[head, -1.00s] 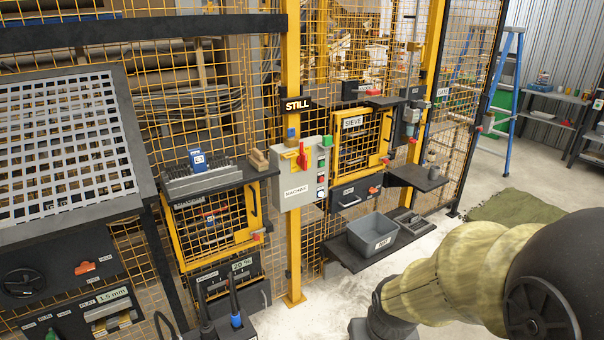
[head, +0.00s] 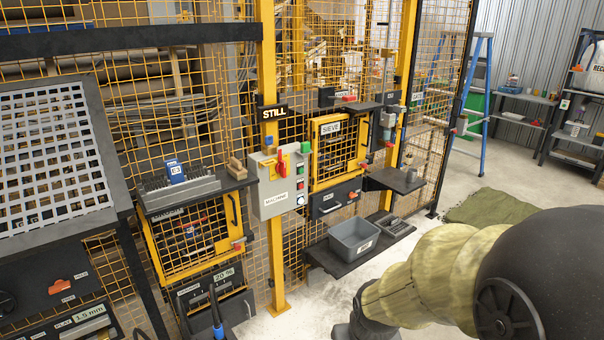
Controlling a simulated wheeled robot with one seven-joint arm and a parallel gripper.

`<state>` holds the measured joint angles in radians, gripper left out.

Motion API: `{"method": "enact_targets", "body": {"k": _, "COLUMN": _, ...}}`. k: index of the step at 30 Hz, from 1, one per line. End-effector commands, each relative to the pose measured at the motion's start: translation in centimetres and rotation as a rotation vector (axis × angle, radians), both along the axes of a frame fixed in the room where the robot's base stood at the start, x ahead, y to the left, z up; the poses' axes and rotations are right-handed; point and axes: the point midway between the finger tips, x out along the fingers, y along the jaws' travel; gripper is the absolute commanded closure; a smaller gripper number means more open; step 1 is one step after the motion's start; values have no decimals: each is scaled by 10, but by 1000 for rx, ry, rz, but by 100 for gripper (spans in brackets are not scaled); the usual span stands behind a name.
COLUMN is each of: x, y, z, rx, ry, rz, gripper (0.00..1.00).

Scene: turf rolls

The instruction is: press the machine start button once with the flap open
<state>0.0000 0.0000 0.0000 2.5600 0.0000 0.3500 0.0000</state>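The grey machine control box (head: 275,200), labelled MACHINE, is fixed to a yellow post left of the sieve door. A red handle (head: 281,163) stands on its upper front beside a small yellow part (head: 268,163). A column of small buttons or lamps (head: 300,185) runs down its right side. A green block (head: 305,147) sits at its top right corner. At this size I cannot tell which part is the start button or the flap, or whether a flap is open. My gripper is not in view; only my arm shows at lower right, apart from the box in the picture.
A sign reading STILL (head: 274,112) hangs above the box. The yellow sieve door (head: 338,150) is right of it. A grey bin (head: 355,238) stands on a low shelf below right. A yellow mesh door (head: 190,240) is at left. Bare floor (head: 300,300) lies in front.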

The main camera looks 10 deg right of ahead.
Motion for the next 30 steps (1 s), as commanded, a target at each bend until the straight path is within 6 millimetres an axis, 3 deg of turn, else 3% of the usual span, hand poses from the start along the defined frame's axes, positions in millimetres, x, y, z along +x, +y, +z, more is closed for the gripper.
{"method": "enact_targets", "body": {"k": 4, "x": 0, "y": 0, "z": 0, "rx": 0, "ry": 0, "rz": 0, "gripper": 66}}
{"method": "enact_targets", "body": {"k": 9, "x": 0, "y": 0, "z": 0, "rx": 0, "ry": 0, "rz": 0, "gripper": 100}}
{"method": "enact_targets", "body": {"k": 30, "x": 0, "y": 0, "z": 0, "rx": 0, "ry": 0, "rz": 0, "gripper": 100}}
